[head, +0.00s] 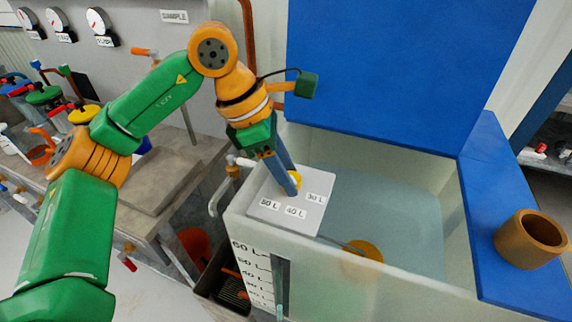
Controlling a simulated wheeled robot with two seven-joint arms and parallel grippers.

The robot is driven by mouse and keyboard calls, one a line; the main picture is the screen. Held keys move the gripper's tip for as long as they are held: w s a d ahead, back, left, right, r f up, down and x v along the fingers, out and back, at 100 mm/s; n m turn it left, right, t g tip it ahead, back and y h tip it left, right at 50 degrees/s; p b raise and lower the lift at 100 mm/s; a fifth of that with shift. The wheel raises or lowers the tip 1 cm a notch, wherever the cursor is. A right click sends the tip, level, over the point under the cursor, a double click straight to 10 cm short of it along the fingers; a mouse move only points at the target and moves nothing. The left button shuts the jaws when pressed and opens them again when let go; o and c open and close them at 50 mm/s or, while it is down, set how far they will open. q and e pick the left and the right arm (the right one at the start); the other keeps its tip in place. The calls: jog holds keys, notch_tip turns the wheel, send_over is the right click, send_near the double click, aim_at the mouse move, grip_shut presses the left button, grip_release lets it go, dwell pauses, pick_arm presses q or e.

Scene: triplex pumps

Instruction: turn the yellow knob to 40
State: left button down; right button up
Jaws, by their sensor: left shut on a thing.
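The yellow knob (297,179) sits on a pale grey plate (268,189) at the corner of a tank. Labels 50 L, 40 L and 30 L run along the plate's front and right side. My left gripper (292,184) reaches down from above and is shut on the knob. Its blue-grey fingers cover much of the knob, so I cannot tell which label the knob points to. My right gripper is not in view.
The translucent tank (335,259) holds water and an orange float (362,260). A raised blue lid (400,75) stands behind it. A brown cup-like ring (530,239) rests on the blue ledge (500,190) at right. Gauges (103,27) are on the left wall.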

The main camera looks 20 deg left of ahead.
pick_arm(q)
jog(key=shift+w+m+g+p, duration=0.1)
jog(key=shift+m+g+p, duration=0.5)
jog(key=shift+m, duration=0.9)
jog(key=shift+c, duration=2.1)
grip_release()
jog(key=shift+d, duration=0.1)
jog(key=v, duration=0.7)
